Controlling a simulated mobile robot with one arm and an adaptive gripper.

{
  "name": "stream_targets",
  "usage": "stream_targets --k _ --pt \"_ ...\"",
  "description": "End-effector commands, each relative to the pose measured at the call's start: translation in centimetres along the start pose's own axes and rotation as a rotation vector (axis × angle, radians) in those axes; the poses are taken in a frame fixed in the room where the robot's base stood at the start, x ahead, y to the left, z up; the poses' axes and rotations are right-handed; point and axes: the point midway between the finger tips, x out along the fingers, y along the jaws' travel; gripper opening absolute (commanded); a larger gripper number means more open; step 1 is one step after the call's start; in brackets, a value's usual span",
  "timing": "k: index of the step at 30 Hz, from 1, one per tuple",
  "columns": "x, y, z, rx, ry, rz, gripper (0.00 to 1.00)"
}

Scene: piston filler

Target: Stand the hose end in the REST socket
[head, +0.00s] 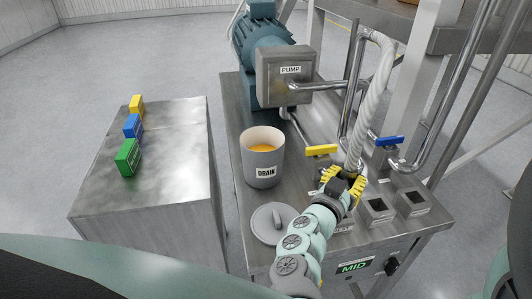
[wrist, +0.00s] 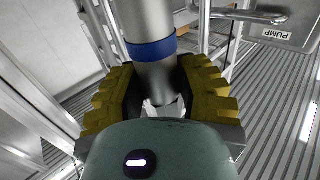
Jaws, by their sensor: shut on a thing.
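A white ribbed hose (head: 374,98) hangs from above and runs down into my gripper (head: 342,185). In the wrist view, my gripper (wrist: 156,92) has its yellow-padded fingers on both sides of the grey metal hose end (wrist: 152,72), which has a blue band. The gripper is shut on it. Two square sockets stand on the steel bench right of the gripper: a nearer one (head: 376,208) and one further right (head: 412,201). A third, at the gripper's lower right, is mostly hidden. I cannot read which is REST. The hose's lower tip is hidden.
A grey DRAIN pot (head: 263,160) with orange contents and its loose lid (head: 273,222) stand left of the gripper. Yellow (head: 321,150) and blue (head: 389,142) valve handles are close by. The PUMP box (head: 284,76) is behind. Coloured blocks (head: 128,157) sit on the left cabinet.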

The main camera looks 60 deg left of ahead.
Motion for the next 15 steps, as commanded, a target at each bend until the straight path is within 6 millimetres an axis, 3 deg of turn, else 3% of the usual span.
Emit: stream_targets --k 15 --pt "0.1 0.1 1.7 -0.001 0.002 0.004 0.0"
